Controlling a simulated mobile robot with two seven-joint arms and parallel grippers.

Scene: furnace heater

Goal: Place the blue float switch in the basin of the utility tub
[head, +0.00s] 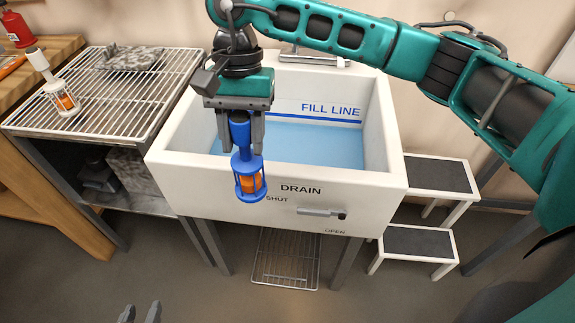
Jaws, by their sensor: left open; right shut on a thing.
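The blue float switch (248,183), a blue cage with an orange float inside, hangs upright from my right gripper (241,135). That gripper points down and is shut on the switch's blue top. The white utility tub (175,170) stands behind it, with a blue FILL LINE on its back wall and light blue water or floor in its basin (315,143). In the picture the switch's cage overlaps the tub's front rim and front wall; its exact depth is hard to tell. My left gripper (139,313) is open and empty at the bottom edge, only its fingertips showing.
A wire rack (120,110) left of the tub holds a white float switch (62,95) and a grey stone-like piece (130,58). A drain lever (320,212) lies horizontal on the tub's front. A black-topped step stool (418,242) stands right.

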